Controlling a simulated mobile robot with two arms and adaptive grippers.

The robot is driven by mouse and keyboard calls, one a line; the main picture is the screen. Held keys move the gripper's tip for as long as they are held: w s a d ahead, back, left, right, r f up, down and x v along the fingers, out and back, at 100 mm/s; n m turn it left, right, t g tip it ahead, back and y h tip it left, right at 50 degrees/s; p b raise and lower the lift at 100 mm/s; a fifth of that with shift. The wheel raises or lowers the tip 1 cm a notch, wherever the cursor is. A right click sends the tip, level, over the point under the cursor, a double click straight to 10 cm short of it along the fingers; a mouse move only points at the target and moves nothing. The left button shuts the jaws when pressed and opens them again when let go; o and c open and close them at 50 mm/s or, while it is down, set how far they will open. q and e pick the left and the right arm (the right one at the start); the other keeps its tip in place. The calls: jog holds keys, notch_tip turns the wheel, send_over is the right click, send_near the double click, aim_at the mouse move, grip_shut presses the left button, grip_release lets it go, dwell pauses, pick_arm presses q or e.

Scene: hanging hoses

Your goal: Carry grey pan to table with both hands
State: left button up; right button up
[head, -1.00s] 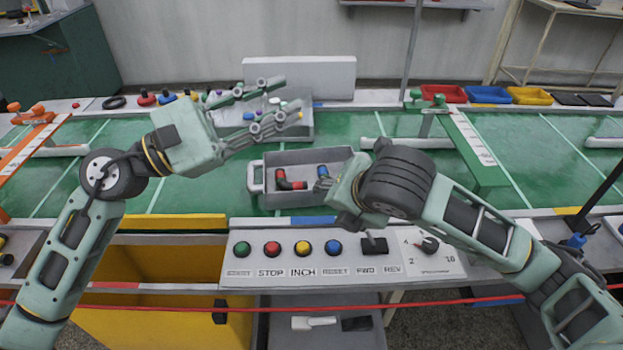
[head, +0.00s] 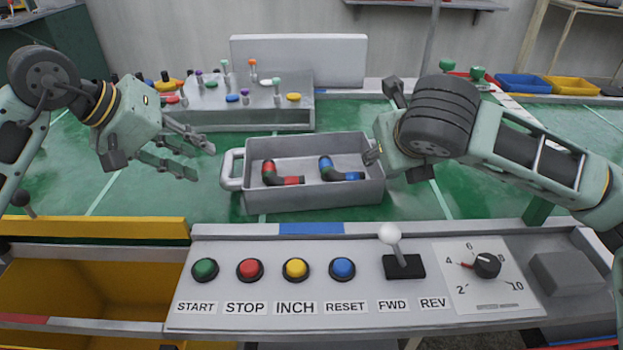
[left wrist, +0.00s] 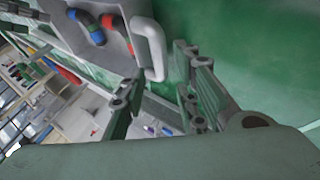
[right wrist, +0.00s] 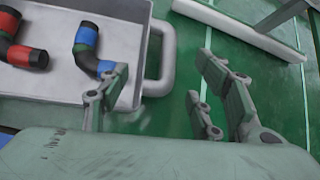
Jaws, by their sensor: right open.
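The grey pan (head: 320,198) sits on the green table, with a red-and-black hose elbow (head: 283,176) and a blue-and-black one (head: 340,172) inside. My left gripper (head: 205,160) is open and empty, a little left of the pan's left handle (head: 228,172). In the left wrist view, that handle (left wrist: 152,48) lies just beyond the spread fingers (left wrist: 158,80). My right gripper's fingers are mostly hidden behind its wrist in the head view, at the pan's right end. In the right wrist view they (right wrist: 158,82) are open on both sides of the right handle (right wrist: 165,62), not closed on it.
A grey rack (head: 215,118) with several coloured pegs stands behind the pan. A control panel (head: 310,235) with buttons and an upright lever (head: 392,240) runs along the front. A yellow bin (head: 80,285) is at front left. Green table is free left of the pan.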

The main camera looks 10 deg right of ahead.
aim_at(222, 168)
pick_arm(q)
jog(key=shift+s+a+r, duration=0.1)
jog(key=shift+s+r, duration=0.05)
pick_arm(e)
jog(key=shift+s+r, duration=0.15)
jog(key=shift+r, duration=0.05)
jog(key=shift+f, duration=0.1)
pick_arm(q)
jog(key=shift+x, duration=4)
pick_arm(e)
jog(key=shift+x, duration=3.95)
pick_arm(q)
jog(key=shift+c, duration=0.2)
grip_shut()
pick_arm(e)
jog(key=c, duration=0.8)
pick_arm(q)
jog(key=shift+a, duration=0.1)
pick_arm(e)
jog(key=shift+d, duration=0.2)
grip_shut()
